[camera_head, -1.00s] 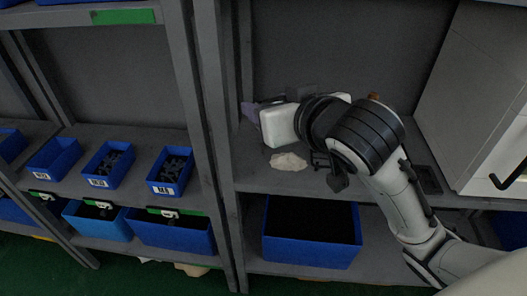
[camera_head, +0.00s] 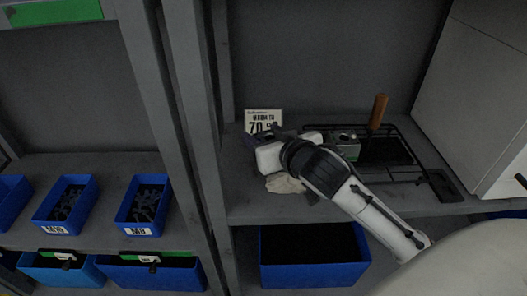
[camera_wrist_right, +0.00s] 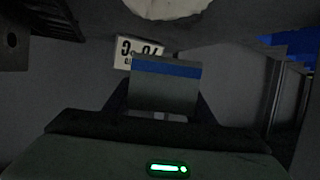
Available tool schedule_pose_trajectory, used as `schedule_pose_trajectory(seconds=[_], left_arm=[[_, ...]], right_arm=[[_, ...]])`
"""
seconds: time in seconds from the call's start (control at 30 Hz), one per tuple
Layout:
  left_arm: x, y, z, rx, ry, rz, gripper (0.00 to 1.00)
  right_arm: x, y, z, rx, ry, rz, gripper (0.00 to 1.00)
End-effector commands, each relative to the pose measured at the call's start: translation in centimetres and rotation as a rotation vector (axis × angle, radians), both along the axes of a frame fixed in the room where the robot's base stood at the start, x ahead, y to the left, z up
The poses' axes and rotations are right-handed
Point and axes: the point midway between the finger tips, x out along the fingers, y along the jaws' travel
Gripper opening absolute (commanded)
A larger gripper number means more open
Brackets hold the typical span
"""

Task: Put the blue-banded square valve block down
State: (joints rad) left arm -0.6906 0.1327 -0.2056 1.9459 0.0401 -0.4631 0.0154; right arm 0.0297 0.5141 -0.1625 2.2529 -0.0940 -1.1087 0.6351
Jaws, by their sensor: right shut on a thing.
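The blue-banded square valve block (camera_wrist_right: 165,88) is grey with a blue stripe along its upper part in the right wrist view. My right gripper (camera_wrist_right: 163,105) is shut on it, with a dark finger at each side. In the head view my right arm reaches in from the lower right, and its white and black wrist (camera_head: 300,160) is low over the shelf. The fingertips and block are mostly hidden there. I cannot tell whether the block touches the shelf. My left gripper is not in view.
A white sign reading 70 (camera_head: 263,120) stands behind the wrist. A crumpled pale cloth (camera_head: 285,184) lies in front. A grey-green block (camera_head: 345,148) and a black rack (camera_head: 420,180) with an orange-brown handle (camera_head: 378,110) are to the right. A white cabinet (camera_head: 470,100) bounds the right side.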

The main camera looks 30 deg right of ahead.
Motion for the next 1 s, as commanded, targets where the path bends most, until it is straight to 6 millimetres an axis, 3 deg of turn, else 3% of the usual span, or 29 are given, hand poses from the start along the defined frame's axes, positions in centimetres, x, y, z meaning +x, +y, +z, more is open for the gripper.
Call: schedule_pose_trajectory(seconds=[0.3,0.5,0.53,0.6,1.0], left_arm=[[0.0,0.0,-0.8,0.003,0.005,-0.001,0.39],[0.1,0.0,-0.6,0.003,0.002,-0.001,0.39],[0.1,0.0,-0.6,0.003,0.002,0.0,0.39],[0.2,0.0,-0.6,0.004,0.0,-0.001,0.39],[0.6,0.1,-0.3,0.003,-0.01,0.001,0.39]], right_arm=[[0.0,0.0,-3.7,-0.001,0.0,0.002,0.14],[-0.1,0.0,-4.0,0.0,0.007,0.0,0.14],[-0.1,0.1,-4.3,0.001,0.013,0.0,0.55],[-0.1,0.1,-4.2,0.001,0.011,0.0,0.67],[-0.5,0.2,-3.7,0.0,0.004,0.002,0.69]])
